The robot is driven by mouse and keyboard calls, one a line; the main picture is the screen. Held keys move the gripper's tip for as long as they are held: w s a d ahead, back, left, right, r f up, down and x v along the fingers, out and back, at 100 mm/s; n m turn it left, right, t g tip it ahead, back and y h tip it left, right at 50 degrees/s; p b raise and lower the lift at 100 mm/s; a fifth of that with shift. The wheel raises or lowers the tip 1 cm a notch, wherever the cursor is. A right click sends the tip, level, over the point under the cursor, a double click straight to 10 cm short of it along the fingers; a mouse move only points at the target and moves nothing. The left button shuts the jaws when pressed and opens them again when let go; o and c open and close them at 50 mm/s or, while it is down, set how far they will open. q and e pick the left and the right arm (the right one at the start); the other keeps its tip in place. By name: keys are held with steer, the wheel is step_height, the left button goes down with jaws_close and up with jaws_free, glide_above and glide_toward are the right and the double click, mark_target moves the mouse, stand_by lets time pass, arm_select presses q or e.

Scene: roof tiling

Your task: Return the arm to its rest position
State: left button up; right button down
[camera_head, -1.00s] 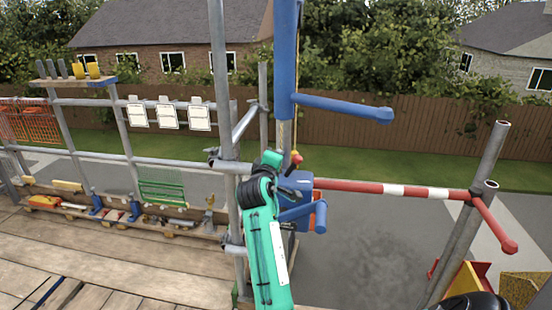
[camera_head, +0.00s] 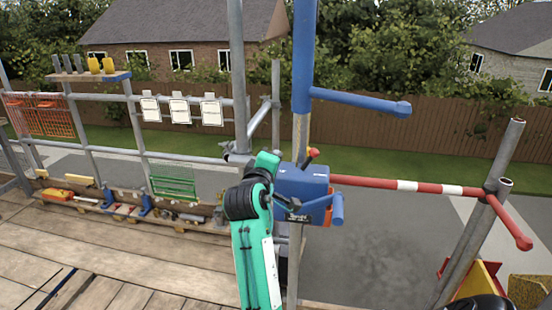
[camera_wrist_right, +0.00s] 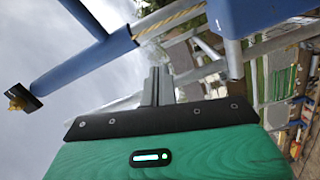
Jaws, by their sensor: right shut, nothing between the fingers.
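A green and black arm of mine (camera_head: 257,235) rises from the bottom middle of the head view, bent in front of a scaffold post and beside a blue hoist box (camera_head: 302,190). Its fingertips cannot be made out there. In the right wrist view my right gripper (camera_wrist_right: 157,85) shows as two grey fingers, shut and empty. They point toward a gap between blue and grey bars. Blue hoist parts (camera_wrist_right: 262,15) are close by at the upper right, apart from the fingers as far as I can tell. My left gripper is not in view.
A blue hoist post (camera_head: 303,60) with a side bar (camera_head: 360,102) stands right of the arm. A red-and-white barrier (camera_head: 410,186) runs to grey posts. Wooden decking (camera_head: 120,250) lies left, with tools along its far edge and a green rack (camera_head: 174,181).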

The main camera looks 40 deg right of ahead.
stand_by(0.4)
